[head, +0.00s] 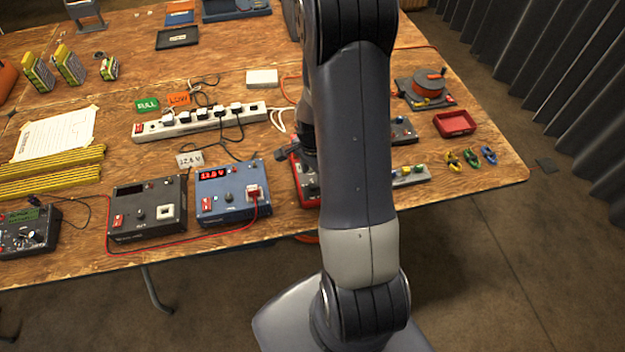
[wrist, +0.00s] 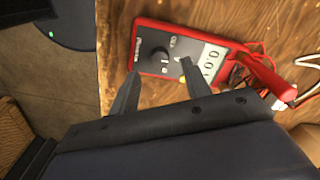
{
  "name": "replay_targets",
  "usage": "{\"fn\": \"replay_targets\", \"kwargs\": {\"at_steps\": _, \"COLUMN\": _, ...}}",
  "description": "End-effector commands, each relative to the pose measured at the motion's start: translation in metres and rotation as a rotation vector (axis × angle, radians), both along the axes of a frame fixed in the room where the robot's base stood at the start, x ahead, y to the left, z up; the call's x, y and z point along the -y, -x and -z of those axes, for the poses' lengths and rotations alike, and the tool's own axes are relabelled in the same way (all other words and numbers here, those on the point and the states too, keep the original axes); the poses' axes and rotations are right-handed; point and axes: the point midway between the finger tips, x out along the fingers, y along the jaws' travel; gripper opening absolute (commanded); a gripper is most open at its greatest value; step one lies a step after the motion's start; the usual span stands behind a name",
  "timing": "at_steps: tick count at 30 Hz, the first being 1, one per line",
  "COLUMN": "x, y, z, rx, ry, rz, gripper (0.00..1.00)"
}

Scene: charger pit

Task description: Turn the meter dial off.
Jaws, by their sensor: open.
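The red meter (wrist: 144,49) lies on the wooden table in the wrist view, with a dark face, a pale display (wrist: 211,57) and a round black dial (wrist: 160,56). In the head view the meter (head: 299,181) shows only in part, as my arm covers most of it. My gripper (wrist: 160,76) is open and empty in the wrist view. Its two fingers point at the meter's face, with the dial between and just beyond the tips. I cannot tell whether a fingertip touches the meter. The dial's exact setting is too small to read.
A blue powered unit (head: 232,190) and a dark unit (head: 147,208) stand left of the meter. A power strip (head: 198,121) lies behind them. A red tray (head: 454,123) and coloured clips (head: 471,158) are at the right. Red and white leads (wrist: 277,83) lie beside the meter.

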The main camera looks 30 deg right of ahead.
Motion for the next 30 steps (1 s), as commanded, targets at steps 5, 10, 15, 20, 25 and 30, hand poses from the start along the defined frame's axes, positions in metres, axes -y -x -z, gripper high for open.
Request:
{"fn": "replay_targets", "kwargs": {"at_steps": 5, "x": 0.000, "y": 0.001, "z": 0.024, "rx": -0.002, "ry": -0.001, "rz": 0.000, "gripper": 0.46}}
{"fn": "replay_targets", "kwargs": {"at_steps": 10, "x": 0.000, "y": 0.000, "z": 0.036, "rx": 0.000, "ry": -0.001, "rz": -0.001, "gripper": 0.46}}
{"fn": "replay_targets", "kwargs": {"at_steps": 15, "x": 0.000, "y": 0.000, "z": 0.040, "rx": 0.000, "ry": 0.000, "rz": -0.001, "gripper": 0.46}}
{"fn": "replay_targets", "kwargs": {"at_steps": 20, "x": 0.000, "y": 0.000, "z": 0.040, "rx": 0.001, "ry": 0.000, "rz": -0.001, "gripper": 0.46}}
{"fn": "replay_targets", "kwargs": {"at_steps": 25, "x": 0.000, "y": 0.000, "z": 0.040, "rx": 0.001, "ry": 0.000, "rz": -0.001, "gripper": 0.37}}
{"fn": "replay_targets", "kwargs": {"at_steps": 30, "x": 0.000, "y": 0.000, "z": 0.040, "rx": 0.001, "ry": 0.000, "rz": -0.001, "gripper": 0.23}}
